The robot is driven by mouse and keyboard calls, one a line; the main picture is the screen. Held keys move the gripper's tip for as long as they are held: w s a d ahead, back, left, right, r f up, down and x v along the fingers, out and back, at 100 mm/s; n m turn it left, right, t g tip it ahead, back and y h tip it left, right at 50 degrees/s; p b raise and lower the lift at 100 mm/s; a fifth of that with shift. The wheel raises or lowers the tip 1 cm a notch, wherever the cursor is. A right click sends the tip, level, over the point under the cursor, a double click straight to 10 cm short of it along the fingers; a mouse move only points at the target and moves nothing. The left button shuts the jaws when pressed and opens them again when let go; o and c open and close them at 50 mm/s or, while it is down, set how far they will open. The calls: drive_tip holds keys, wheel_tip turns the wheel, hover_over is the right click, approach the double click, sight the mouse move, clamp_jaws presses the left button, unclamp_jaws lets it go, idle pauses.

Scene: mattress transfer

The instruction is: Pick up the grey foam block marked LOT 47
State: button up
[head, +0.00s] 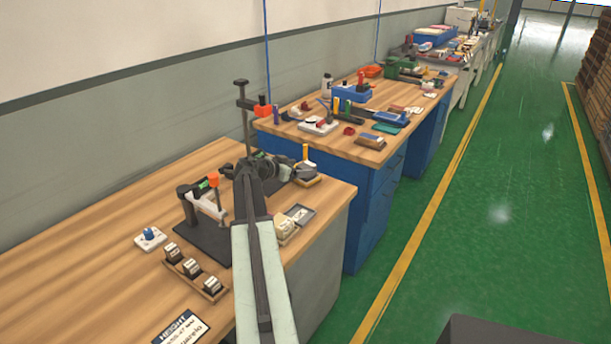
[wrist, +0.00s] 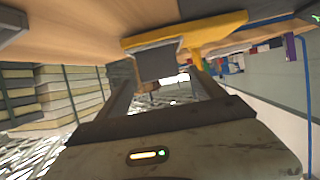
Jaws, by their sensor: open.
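My gripper (wrist: 160,76) is open in the wrist view, with its two fingers apart and nothing held between them. A grey block (wrist: 157,58) shows just beyond the fingertips, against a yellow stand (wrist: 185,35). No marking is readable on it, so I cannot tell whether it is the LOT 47 block. In the head view my gripper (head: 291,166) is at the right edge of the near wooden bench, close to a grey piece (head: 309,170) on a small base with a yellow post. Whether they touch cannot be told.
The near bench (head: 95,245) also holds a wooden tray with small labelled blocks (head: 191,268), a dark mat with a clamp stand (head: 205,240), a pale block (head: 285,228) and a HEIGHT card (head: 181,328). A blue bench (head: 375,200) stands behind. The green aisle (head: 490,230) is clear.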

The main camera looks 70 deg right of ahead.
sight(311, 166)
drive_tip(key=b+x, duration=0.2)
drive_tip(key=x, duration=0.5)
drive_tip(key=shift+d, duration=0.2)
drive_tip(key=c, duration=1.4)
drive_tip(key=shift+c, duration=0.2)
drive_tip(key=shift+r, duration=0.15)
